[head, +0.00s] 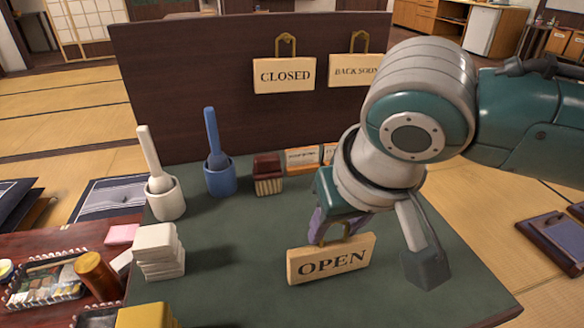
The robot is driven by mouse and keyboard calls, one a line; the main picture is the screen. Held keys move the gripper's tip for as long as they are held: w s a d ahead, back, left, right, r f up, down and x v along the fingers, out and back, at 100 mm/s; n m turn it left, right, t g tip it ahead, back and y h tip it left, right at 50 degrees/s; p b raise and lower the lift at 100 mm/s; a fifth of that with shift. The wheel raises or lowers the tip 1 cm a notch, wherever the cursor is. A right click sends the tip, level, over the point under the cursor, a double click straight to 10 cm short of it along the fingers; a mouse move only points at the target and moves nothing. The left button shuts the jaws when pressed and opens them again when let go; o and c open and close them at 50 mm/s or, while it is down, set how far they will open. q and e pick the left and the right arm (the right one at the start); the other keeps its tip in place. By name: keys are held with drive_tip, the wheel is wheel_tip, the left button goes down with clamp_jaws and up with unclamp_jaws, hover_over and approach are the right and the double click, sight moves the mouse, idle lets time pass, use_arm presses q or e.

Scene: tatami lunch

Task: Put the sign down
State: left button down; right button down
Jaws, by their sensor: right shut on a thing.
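The wooden OPEN sign (331,262) is low over the green mat (230,285), face toward me and slightly tilted, its right end higher. I cannot tell whether its lower edge touches the mat. My right gripper (335,228) is shut on the brass hanger at the top of the OPEN sign; the arm hides part of the grip. A CLOSED sign (284,75) and a BACK SOON sign (354,71) hang by brass loops on the dark upright board (190,70). My left gripper is out of view.
A white holder (165,199), a blue holder (220,179), a brown-topped block (267,175) and small orange cards (302,159) stand near the board. A white stack (159,250) and yellow stack (147,315) line the left edge. The mat's middle is clear.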

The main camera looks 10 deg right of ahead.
drive_tip(key=shift+f, duration=0.3)
drive_tip(key=shift+f, duration=0.15)
drive_tip(key=shift+c, duration=2)
unclamp_jaws()
drive_tip(key=p+v, duration=0.4)
drive_tip(key=v, duration=0.8)
drive_tip(key=s+a+f+n+y, duration=0.2)
drive_tip(key=s+a, duration=0.2)
drive_tip(key=s, duration=0.2)
drive_tip(key=s+d+f+h, duration=0.2)
drive_tip(key=s+d+f, duration=0.2)
drive_tip(key=s+d, duration=0.6)
drive_tip(key=shift+g, duration=0.4)
